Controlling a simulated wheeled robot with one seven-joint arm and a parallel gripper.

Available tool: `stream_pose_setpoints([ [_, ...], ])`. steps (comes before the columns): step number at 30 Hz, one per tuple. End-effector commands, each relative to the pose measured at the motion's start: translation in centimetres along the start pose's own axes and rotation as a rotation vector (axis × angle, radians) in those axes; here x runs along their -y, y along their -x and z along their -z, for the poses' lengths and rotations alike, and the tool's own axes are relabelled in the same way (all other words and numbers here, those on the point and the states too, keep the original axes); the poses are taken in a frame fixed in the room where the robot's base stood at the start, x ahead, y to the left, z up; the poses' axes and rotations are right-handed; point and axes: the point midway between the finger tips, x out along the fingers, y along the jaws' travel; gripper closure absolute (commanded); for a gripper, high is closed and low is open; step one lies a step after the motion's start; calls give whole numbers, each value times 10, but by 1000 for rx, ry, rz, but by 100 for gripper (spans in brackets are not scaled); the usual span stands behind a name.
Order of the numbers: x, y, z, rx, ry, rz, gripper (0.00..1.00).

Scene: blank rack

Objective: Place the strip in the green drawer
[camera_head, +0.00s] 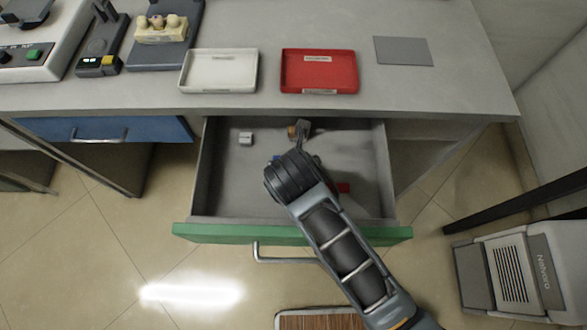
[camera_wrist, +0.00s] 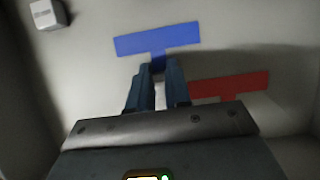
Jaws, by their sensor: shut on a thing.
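The green drawer (camera_head: 215,232) is pulled open below the desk top. My gripper (camera_wrist: 162,72) reaches down inside it. In the wrist view, its fingers are shut on the stem of a blue T-shaped strip (camera_wrist: 157,39). The strip's wide bar lies beyond the fingertips, close to the drawer floor; I cannot tell whether it touches. In the head view, my arm hides most of the strip, and a bit of blue (camera_head: 277,158) shows beside my wrist. A red piece (camera_wrist: 236,86) lies in the drawer to the right of the fingers.
A small white block (camera_head: 245,138) sits in the drawer's back left. A white tray (camera_head: 219,90), a red tray (camera_head: 319,91) and a grey mat (camera_head: 403,51) lie on the desk. A blue drawer (camera_head: 100,129) is at left.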

Motion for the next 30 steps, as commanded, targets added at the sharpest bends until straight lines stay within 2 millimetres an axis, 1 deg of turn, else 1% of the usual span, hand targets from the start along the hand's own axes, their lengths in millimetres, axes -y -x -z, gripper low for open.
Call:
stream_pose_setpoints([
  [3, 0, -2, 1, -1, 0, 1, 100],
  [4, 0, -2, 1, -1, 0, 1, 79],
  [11, 0, -2, 1, -1, 0, 0, 57],
  [19, 0, -1, 0, 0, 0, 0, 56],
  [22, 0, 6, -1, 1, 1, -1, 56],
  [26, 0, 27, -1, 2, 1, -1, 56],
  [30, 0, 56, -1, 2, 1, -1, 56],
])
